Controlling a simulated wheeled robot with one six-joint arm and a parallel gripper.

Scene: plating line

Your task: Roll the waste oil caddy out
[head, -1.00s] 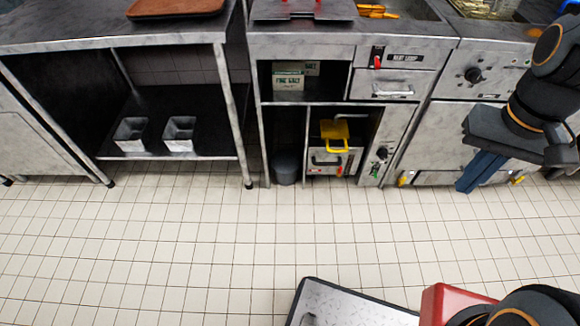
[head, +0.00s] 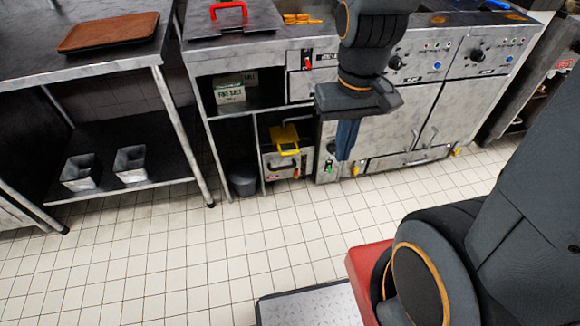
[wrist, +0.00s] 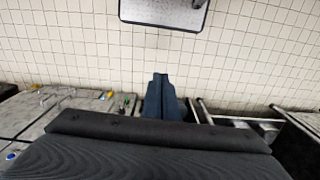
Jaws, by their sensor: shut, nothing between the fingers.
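The waste oil caddy looks to be the grey box (head: 279,163) with a yellow top piece (head: 285,138) in the low bay under the counter. It has a dark front handle and a small red part low on its front. It stands inside the bay, in the head view. My gripper (head: 344,158) points down in front of the counter, to the right of the caddy in the picture and apart from it. Its blue fingers are together and empty, also in the wrist view (wrist: 160,77). I cannot make out the caddy in the wrist view.
A dark bucket (head: 243,180) stands just left of the caddy. A control panel (head: 328,160) with a green part borders the bay on the right. A steel table (head: 120,66) with two metal bins on its shelf stands left. The tiled floor (head: 190,255) in front is clear.

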